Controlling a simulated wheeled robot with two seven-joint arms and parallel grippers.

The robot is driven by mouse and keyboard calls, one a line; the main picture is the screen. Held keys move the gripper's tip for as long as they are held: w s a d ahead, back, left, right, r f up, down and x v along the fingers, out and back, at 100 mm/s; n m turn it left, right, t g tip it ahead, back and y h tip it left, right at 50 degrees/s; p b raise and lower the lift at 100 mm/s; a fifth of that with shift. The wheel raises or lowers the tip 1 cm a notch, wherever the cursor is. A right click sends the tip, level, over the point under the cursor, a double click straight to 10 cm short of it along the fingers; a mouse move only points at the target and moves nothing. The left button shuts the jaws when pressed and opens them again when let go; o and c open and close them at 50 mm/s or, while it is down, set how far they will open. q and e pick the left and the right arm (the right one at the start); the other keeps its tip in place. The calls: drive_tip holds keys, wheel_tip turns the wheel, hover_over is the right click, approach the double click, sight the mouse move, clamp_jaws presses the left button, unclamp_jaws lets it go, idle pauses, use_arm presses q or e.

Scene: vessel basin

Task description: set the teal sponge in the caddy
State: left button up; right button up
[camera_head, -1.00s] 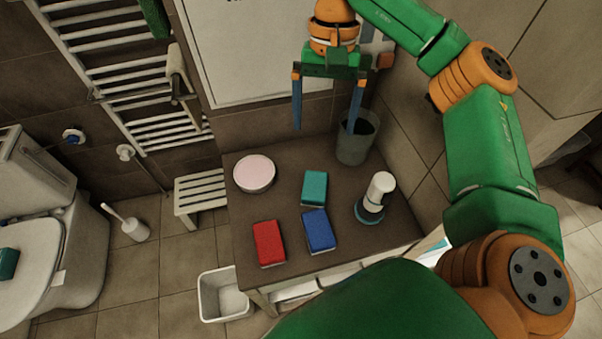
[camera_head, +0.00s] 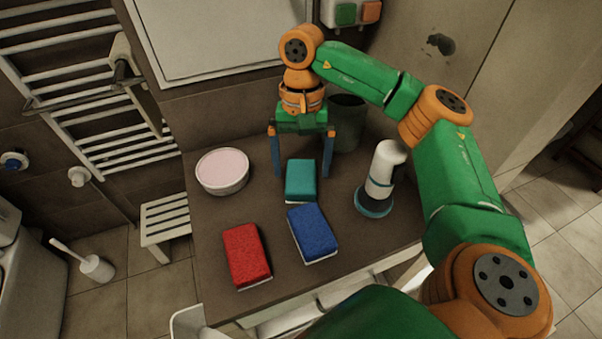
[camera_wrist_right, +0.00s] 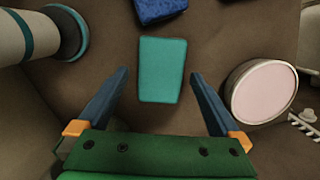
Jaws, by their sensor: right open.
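The teal sponge (camera_head: 301,182) lies flat on the brown tabletop, behind the blue sponge. My right gripper (camera_head: 301,173) is open and empty, pointing down, with its blue fingers on either side of the sponge in the head view. In the right wrist view the teal sponge (camera_wrist_right: 162,68) shows between and beyond the open fingers (camera_wrist_right: 160,74), with a gap on each side. Whether the fingertips are level with it is hard to tell. No caddy is clear; a dark grey-green cup (camera_head: 347,115) stands behind, partly hidden by the gripper. My left gripper is out of view.
A red sponge (camera_head: 246,255) and a blue sponge (camera_head: 313,233) lie in front. A white wall fixture with green and orange blocks (camera_head: 346,14) is above.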

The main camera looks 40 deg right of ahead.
drive_tip(key=shift+f, duration=0.8)
drive_tip(key=shift+a, duration=0.1)
drive_tip(key=shift+f, duration=0.25)
